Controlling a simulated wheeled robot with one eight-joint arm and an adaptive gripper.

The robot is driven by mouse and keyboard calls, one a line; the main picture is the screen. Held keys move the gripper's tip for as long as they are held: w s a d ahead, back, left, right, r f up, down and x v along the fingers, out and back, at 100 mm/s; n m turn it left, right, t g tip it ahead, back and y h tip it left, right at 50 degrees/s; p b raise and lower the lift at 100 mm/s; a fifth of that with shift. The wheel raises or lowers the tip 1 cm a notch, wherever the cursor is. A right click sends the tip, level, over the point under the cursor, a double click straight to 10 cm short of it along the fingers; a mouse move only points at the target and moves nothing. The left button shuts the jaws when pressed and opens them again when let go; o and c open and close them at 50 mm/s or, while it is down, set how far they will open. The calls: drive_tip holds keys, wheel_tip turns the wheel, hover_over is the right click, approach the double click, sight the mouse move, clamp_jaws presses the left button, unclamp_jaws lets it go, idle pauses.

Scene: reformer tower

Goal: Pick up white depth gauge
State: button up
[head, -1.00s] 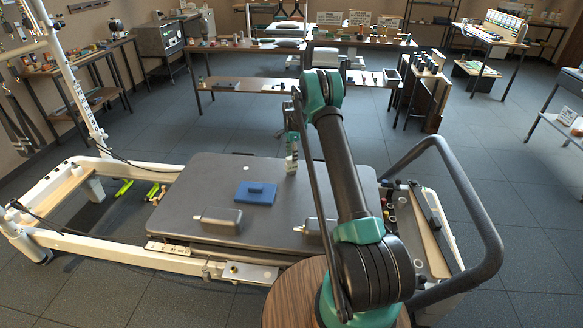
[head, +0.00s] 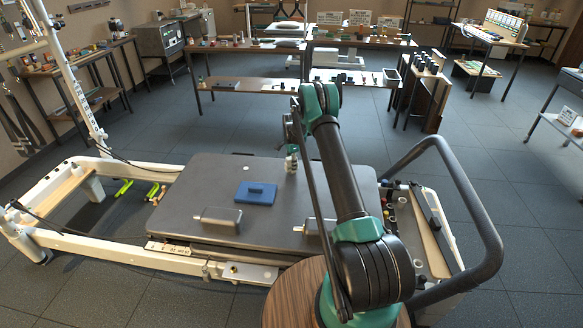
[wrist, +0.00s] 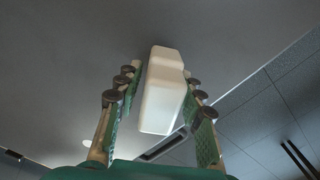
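The white depth gauge (wrist: 163,95) shows in the wrist view as a pale block with rounded edges, between the two fingers of my gripper (wrist: 163,100). The fingers look spread on either side of it, with a narrow dark gap at the left; contact at the right is unclear. In the head view my gripper (head: 291,156) points down over the back right part of the grey carriage top (head: 205,180). The gauge (head: 291,166) shows there only as a small pale patch at the fingertips, partly hidden by them.
A blue block (head: 256,193) and a grey shoulder rest (head: 217,218) are on the carriage, left of my gripper. A curved dark rail (head: 470,190) rises at the right. Tables with many small items (head: 300,42) stand at the back.

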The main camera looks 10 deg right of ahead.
clamp_jaws()
